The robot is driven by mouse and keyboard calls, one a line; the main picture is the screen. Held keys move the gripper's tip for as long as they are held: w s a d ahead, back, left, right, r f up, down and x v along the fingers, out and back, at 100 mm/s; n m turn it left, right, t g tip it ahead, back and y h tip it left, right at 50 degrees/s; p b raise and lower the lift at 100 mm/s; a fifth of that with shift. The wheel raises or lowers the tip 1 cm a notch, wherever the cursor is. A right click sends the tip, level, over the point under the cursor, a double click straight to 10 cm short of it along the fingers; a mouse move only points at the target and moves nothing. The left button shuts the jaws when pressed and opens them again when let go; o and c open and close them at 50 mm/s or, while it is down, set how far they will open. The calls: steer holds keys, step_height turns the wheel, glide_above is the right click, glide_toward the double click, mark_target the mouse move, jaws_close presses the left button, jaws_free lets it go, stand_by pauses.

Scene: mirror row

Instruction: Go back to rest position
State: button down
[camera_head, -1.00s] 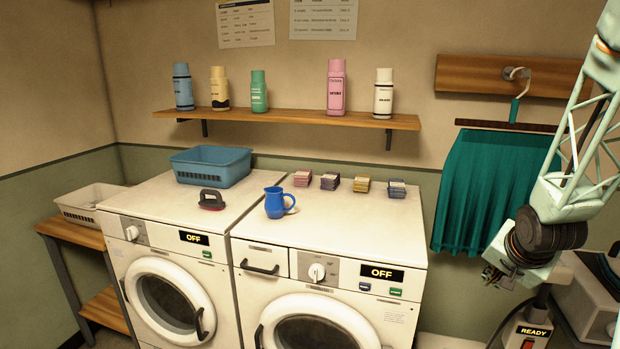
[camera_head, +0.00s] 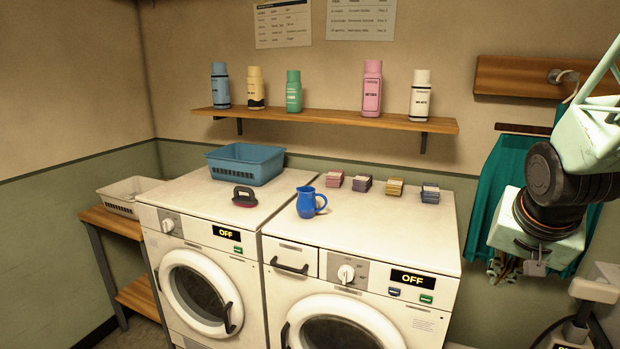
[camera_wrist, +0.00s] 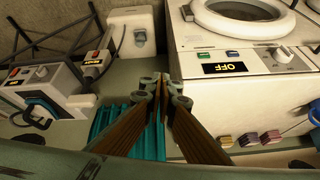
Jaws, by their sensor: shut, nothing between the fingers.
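My gripper (camera_wrist: 163,88) shows in the wrist view with its two fingers together at the tips and nothing between them. In the head view my gripper (camera_head: 507,266) hangs at the right, in front of the teal cloth (camera_head: 497,185) and right of the right-hand washer (camera_head: 430,250). The cloth hangs from a hanger on a wooden wall board (camera_head: 510,78). It also shows behind the fingers in the wrist view.
A blue mug (camera_head: 306,203) and several small stacks (camera_head: 394,187) stand on the right washer. A black-handled iron-like object (camera_head: 244,197) and a blue basket (camera_head: 245,165) are on the left washer. Bottles line the shelf (camera_head: 330,119). A white device (camera_head: 597,283) stands at lower right.

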steer(key=s+a+r+n+y, duration=0.1)
steer(key=s+a+r+n, duration=0.2)
steer(key=s+a, duration=0.8)
steer(key=s+a+r+n+g+y, duration=0.1)
steer(key=s+a+r+n, duration=0.3)
steer(key=s+a, duration=0.6)
steer(key=s+r, duration=0.1)
steer(key=s, duration=0.3)
steer(key=shift+s+a+r+n+g+y+b, duration=0.3)
steer(key=shift+a+r+y, duration=0.1)
